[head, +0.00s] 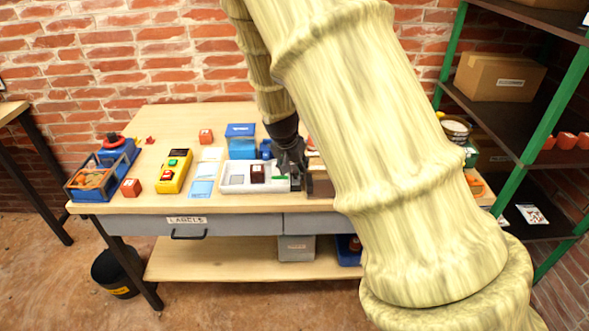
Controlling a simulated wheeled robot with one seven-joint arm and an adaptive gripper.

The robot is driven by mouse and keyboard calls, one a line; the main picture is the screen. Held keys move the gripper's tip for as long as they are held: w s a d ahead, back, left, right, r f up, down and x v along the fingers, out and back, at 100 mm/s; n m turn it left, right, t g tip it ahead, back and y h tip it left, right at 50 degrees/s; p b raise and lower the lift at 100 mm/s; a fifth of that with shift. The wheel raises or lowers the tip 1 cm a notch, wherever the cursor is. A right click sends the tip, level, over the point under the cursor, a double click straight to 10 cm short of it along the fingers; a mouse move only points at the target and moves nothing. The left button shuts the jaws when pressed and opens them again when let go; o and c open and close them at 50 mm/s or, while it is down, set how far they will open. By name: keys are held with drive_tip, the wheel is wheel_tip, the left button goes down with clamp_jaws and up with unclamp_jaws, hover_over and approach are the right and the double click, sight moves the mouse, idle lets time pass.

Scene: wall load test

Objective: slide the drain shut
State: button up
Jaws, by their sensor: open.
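My gripper (294,178) is open and points down at the right end of a white tray-like unit (230,187) on the workbench. The unit has a grey recess at its left, a dark brown block (257,174) in its middle and a green strip (280,178) beside my gripper. I cannot make out for certain which part is the drain or its slide. My gripper and arm cover the unit's right end, and I cannot tell whether the fingers touch it.
The workbench (150,205) carries a yellow button box (174,172), a blue crate (75,190) of orange things, red blocks and blue boxes. My arm hides the bench's right part. A green-framed shelf (520,155) stands at the right.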

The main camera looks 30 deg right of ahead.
drive_tip(key=shift+w+d+f, duration=0.15)
drive_tip(key=shift+d+f, duration=0.05)
drive_tip(key=shift+f, duration=0.5)
